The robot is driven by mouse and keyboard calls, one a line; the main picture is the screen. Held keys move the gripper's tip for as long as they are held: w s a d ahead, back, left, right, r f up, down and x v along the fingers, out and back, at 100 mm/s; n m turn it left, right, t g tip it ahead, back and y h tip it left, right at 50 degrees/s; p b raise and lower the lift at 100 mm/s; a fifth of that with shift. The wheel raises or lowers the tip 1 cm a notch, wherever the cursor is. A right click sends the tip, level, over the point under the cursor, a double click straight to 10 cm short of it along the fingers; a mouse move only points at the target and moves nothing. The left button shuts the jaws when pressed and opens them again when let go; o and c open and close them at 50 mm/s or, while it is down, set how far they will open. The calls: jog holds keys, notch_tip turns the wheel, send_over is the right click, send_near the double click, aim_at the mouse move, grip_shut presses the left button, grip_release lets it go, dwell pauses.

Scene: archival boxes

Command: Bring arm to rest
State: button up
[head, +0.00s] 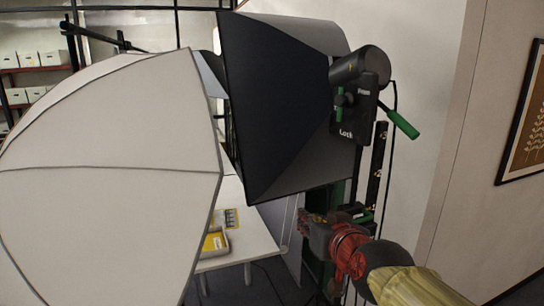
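My arm enters from the bottom right of the head view, with a pale yellow link, a dark rounded joint and a red wrist part. My gripper (308,225) is at its far end, pointing left, in front of dark stand parts and below the black softbox. Its fingers are small and dark against the background, so I cannot tell whether they are open or shut. I see nothing clearly held in it. I cannot tell whether it touches the stand parts behind it.
A large white umbrella (110,165) fills the left. A black softbox (285,105) with a green-handled lamp head (362,95) hangs centrally. A white table (245,240) bears a yellow-and-grey item (214,243). Boxes (27,58) stand on shelves. A framed picture (525,130) hangs right.

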jog(key=s+d+f+g+b, duration=0.2)
jog(key=s+d+f+b, duration=0.1)
jog(key=s+f, duration=0.5)
jog(key=s+d+f+g+h+b, duration=0.1)
jog(key=s+d+f+g+b, duration=0.1)
jog(key=s+f+b, duration=0.4)
jog(key=s+d+f+g+h+b, duration=0.1)
jog(key=s+d+f+g+b, duration=0.2)
jog(key=s+f, duration=0.9)
notch_tip(320, 180, down, 6)
jog(key=shift+d+f+m+g+b, duration=0.2)
jog(key=shift+d+m+g+b, duration=0.1)
jog(key=shift+g+b, duration=0.55)
jog(key=shift+r, duration=0.1)
